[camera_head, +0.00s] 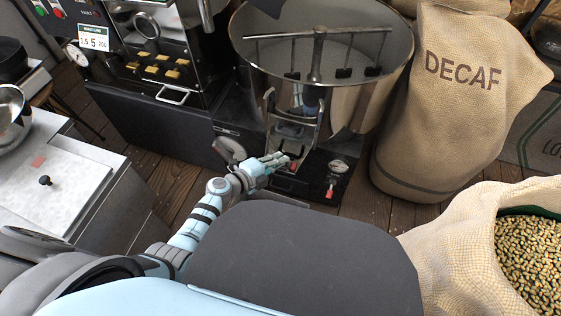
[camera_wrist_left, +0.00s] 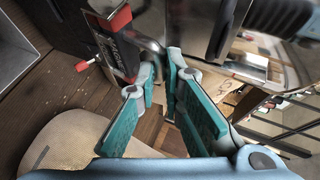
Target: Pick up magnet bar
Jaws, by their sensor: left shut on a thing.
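The magnet bar (camera_wrist_left: 117,45) looks like the dark bar with red ends and lettering in the left wrist view. It sits at the upper left of that view, close by my fingertips. My left gripper (camera_head: 283,160) is at the base of the round cooling bin in the head view. Its teal-padded fingers also show in the left wrist view (camera_wrist_left: 164,70), with a narrow gap between them. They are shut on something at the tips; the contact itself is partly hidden. In the head view I cannot make out the bar clearly. My right gripper is not in view.
The round metal cooling bin (camera_head: 245,22) with stirring arms stands just beyond my gripper. A red lever (camera_head: 331,187) is to its right. A DECAF sack (camera_head: 430,130) stands at the right, and an open bean sack (camera_head: 455,235) is nearer. A grey counter (camera_head: 60,175) is left.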

